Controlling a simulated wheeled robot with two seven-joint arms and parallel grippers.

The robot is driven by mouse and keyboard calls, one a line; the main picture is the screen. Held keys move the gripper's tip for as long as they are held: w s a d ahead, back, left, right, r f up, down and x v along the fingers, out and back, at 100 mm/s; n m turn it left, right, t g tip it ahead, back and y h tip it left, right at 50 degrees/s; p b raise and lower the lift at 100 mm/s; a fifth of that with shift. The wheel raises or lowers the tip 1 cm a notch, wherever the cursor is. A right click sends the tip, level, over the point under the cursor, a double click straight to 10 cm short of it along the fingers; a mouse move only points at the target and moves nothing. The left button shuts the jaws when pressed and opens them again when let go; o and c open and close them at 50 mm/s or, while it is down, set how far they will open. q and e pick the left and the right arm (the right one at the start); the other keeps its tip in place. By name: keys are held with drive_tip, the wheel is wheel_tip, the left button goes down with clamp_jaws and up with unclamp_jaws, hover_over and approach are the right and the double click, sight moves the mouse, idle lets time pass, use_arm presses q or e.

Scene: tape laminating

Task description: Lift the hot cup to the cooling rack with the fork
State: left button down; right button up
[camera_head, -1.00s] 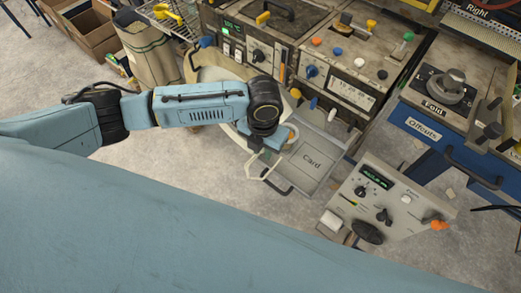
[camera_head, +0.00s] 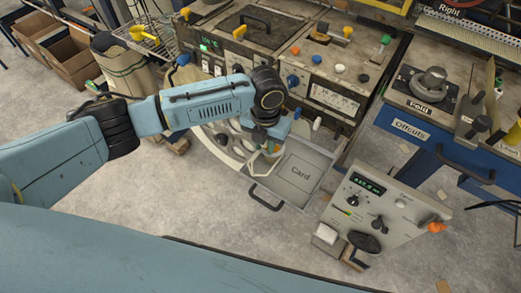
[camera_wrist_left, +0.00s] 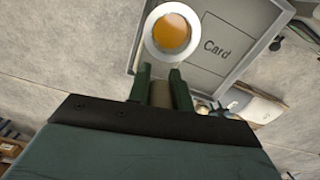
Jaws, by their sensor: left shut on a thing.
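My left gripper (camera_head: 268,143) is over the left part of the open tray marked Card. In the left wrist view, its dark green fingers (camera_wrist_left: 160,88) are shut on a narrow tan piece (camera_wrist_left: 161,95), which looks like the handle of the fork. A round white cup (camera_wrist_left: 172,33) with orange contents shows just beyond the fingertips, above the tray. A wire rack (camera_head: 150,38) at the upper left may be the cooling rack. My right gripper is not seen.
The Card tray (camera_head: 302,172) sticks out below the machine (camera_head: 335,70) with its knobs. A pale round part with holes (camera_head: 222,142) lies left of the gripper. A control box (camera_head: 380,205) stands to the right. A sack (camera_head: 128,70) stands near the rack.

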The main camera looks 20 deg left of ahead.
use_arm(q)
drive_tip(key=shift+w+d+b, duration=0.25)
drive_tip(key=shift+w+b, duration=0.15)
drive_tip(key=shift+w, duration=0.2)
drive_tip(key=shift+w+d+b, duration=0.2)
drive_tip(key=shift+w+b, duration=0.2)
drive_tip(key=shift+w, duration=0.25)
drive_tip(key=shift+w+d+b, duration=0.25)
drive_tip(key=shift+w+b, duration=0.15)
drive_tip(key=shift+w, duration=0.2)
drive_tip(key=shift+w, duration=0.1)
wheel_tip(320, 180, up, 8)
drive_tip(key=p, duration=0.8)
drive_tip(key=shift+f, duration=0.2)
idle(0.3)
drive_tip(key=s+r+p, duration=0.1)
drive_tip(key=p, duration=0.2)
drive_tip(key=s+a+r+p, duration=0.1)
drive_tip(key=s+r+p, duration=0.1)
drive_tip(key=p, duration=0.1)
drive_tip(key=shift+s+r, duration=0.1)
drive_tip(key=shift+r, duration=0.15)
drive_tip(key=shift+s+a+r+p, duration=0.25)
drive_tip(key=shift+s+r+p, duration=0.4)
drive_tip(key=shift+p, duration=0.6)
drive_tip(key=shift+s+a+r+p, duration=0.25)
drive_tip(key=shift+s+r+p, duration=0.35)
drive_tip(key=shift+p, duration=0.65)
